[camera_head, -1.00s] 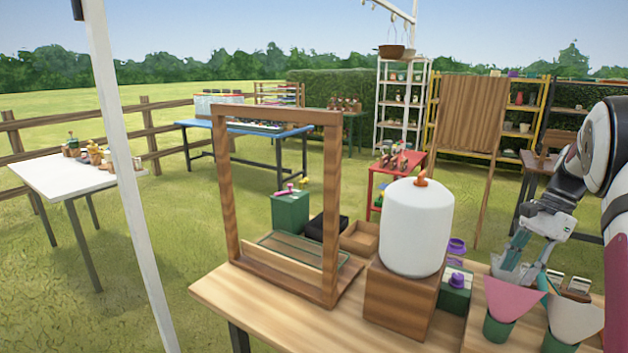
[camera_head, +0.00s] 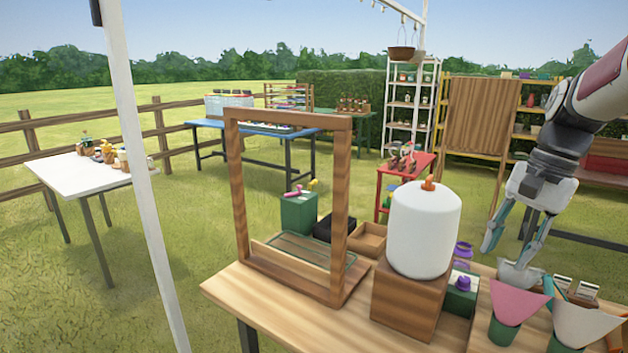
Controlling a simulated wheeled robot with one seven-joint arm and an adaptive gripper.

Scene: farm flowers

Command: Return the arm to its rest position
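My gripper (camera_head: 517,240) hangs down at the right of the head view, above the back right part of the wooden table (camera_head: 265,298). Its two grey-teal fingers are spread apart, and I see nothing held between them. The right fingertip is close above a small pale grey object (camera_head: 520,274) behind the pink-wrapped cone; I cannot tell whether they touch. My arm comes in from the upper right edge.
A wooden frame (camera_head: 236,190) and a white tank (camera_head: 424,232) on a wooden block (camera_head: 405,303) stand on the table. Open grass lies beyond, with shelves behind.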

